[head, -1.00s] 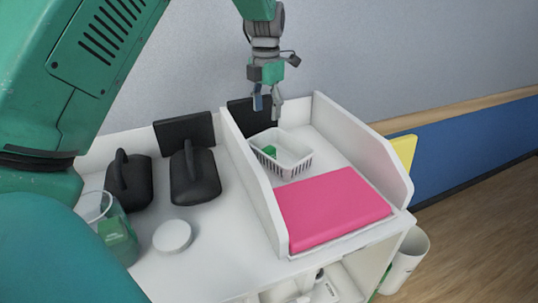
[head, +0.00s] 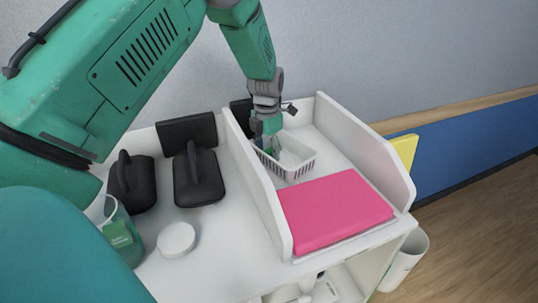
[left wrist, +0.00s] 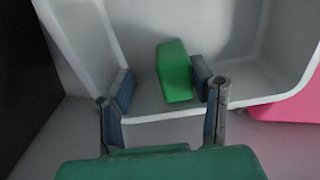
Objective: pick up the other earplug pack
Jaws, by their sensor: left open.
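A green earplug pack (left wrist: 174,72) lies in the white basket (left wrist: 270,45), as the left wrist view shows. My left gripper (left wrist: 165,92) is open, with its two fingers apart over the near part of the basket. The pack is between the fingers in that view, closer to the right finger; I cannot tell whether they touch. In the head view my left gripper (head: 268,145) reaches down into the basket (head: 300,165) and hides the pack. Another green pack (head: 118,235) shows in the glass jar (head: 130,250) at the left. My right gripper is not in view.
The basket stands behind a pink pad (head: 335,210), between white side panels (head: 262,195). Two black handled blocks (head: 198,180) and a white round lid (head: 176,239) are left of the divider. A white bin (head: 405,262) is at the lower right.

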